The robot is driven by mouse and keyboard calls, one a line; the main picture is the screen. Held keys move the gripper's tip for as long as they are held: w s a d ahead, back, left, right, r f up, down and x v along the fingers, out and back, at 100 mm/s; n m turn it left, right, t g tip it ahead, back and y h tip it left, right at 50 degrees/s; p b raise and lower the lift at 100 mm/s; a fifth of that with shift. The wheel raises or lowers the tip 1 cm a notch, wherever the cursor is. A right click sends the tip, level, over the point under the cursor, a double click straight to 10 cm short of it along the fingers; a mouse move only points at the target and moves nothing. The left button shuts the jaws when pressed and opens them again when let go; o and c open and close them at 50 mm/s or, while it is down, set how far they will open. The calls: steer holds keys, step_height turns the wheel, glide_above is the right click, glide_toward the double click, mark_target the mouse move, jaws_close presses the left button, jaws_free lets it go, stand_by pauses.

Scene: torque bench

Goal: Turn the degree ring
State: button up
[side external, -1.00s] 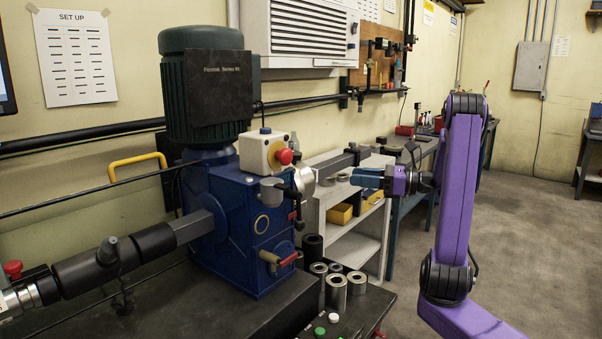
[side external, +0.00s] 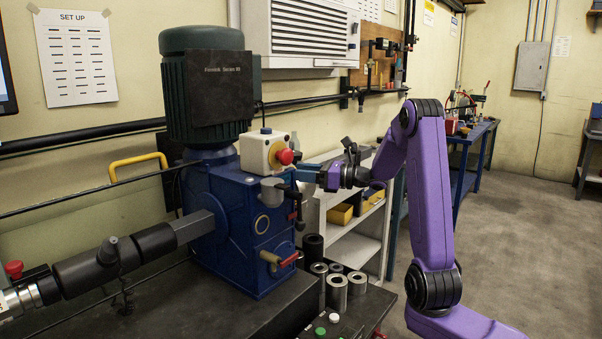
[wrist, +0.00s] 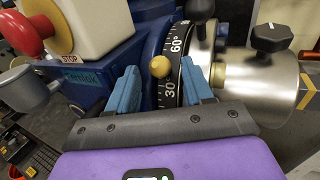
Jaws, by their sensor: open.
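The degree ring (wrist: 176,62) is a black band with white marks, including 60° and 30, seen close in the wrist view. A round yellow knob (wrist: 160,67) stands out from it. My gripper (wrist: 160,74) is open, with one blue finger on each side of the knob and part of the ring. I cannot tell whether either finger touches. In the side external view my gripper (side external: 304,176) is at the right face of the blue machine (side external: 249,225) and hides the ring there.
A red stop button (side external: 285,157) on a cream box sits just above my gripper. A polished metal cylinder with a black knob (wrist: 272,38) is right of the ring. Metal sleeves (side external: 337,292) stand below on the bench. Open floor lies to the right.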

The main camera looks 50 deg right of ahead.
steer(key=shift+w+a, duration=0.1)
steer(key=shift+w, duration=0.15)
jaws_close()
steer(key=shift+s+f, duration=0.25)
steer(key=shift+f, duration=0.1)
jaws_free()
steer(key=shift+s, duration=0.1)
steer(key=v, duration=1.7)
